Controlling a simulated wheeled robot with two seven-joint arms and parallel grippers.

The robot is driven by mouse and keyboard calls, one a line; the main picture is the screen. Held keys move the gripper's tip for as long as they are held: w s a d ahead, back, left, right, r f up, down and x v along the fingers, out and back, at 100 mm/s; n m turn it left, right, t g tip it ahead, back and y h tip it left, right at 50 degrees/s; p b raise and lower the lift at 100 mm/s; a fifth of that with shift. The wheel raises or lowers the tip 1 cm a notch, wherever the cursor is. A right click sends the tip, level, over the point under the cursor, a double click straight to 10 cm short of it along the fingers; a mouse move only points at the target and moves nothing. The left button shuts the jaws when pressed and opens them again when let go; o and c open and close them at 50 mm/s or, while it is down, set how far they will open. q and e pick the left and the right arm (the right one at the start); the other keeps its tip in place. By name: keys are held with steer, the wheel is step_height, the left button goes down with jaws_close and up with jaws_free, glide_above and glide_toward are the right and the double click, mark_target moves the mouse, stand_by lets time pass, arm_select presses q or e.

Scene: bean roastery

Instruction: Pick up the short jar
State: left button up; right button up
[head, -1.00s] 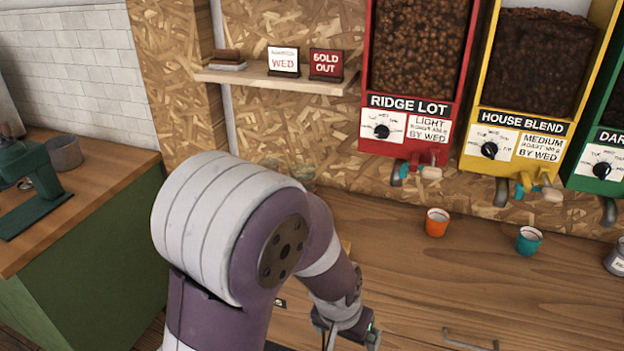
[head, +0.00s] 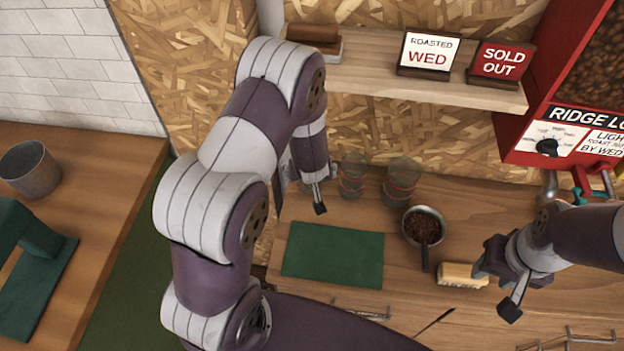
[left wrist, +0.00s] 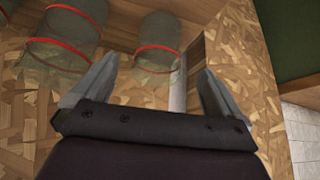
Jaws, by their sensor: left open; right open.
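Clear glass jars with red bands stand at the back of the counter, left of the scoop. In the head view, one jar (head: 352,180) is beside my left gripper and another (head: 403,178) is farther right. They overlap, and I cannot tell for sure which is the short one. My left gripper (head: 318,196) points down just left of the jars, apart from them. In the left wrist view, its open, empty fingers (left wrist: 158,70) have the nearest jar (left wrist: 157,42) beyond them and other jars (left wrist: 70,42) to the left. My right gripper (head: 497,285) is open, low on the right.
A green mat (head: 333,255) lies in front of the jars. A shelf (head: 375,62) with signs hangs above the jars. A red dispenser (head: 560,90) is at upper right.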

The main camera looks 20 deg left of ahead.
arm_select(q)
steer(key=w+f, duration=0.1)
steer(key=w+f+p, duration=0.1)
steer(key=shift+w+a+f, duration=0.15)
steer(key=shift+w, duration=0.2)
steer(key=shift+w+a+f, duration=0.25)
steer(key=shift+a+f, duration=0.2)
steer(key=shift+f, duration=0.15)
steer(key=shift+w+a+f, duration=0.2)
steer(key=shift+a+f, duration=0.2)
steer(key=shift+f, duration=0.3)
steer(key=shift+w+d, duration=0.2)
steer(key=c, duration=1)
steer(key=shift+c, duration=0.4)
steer(key=shift+a, duration=0.15)
arm_select(e)
steer(key=shift+w+a+r, duration=0.3)
steer(key=shift+a+r, duration=0.35)
steer(key=shift+r, duration=0.1)
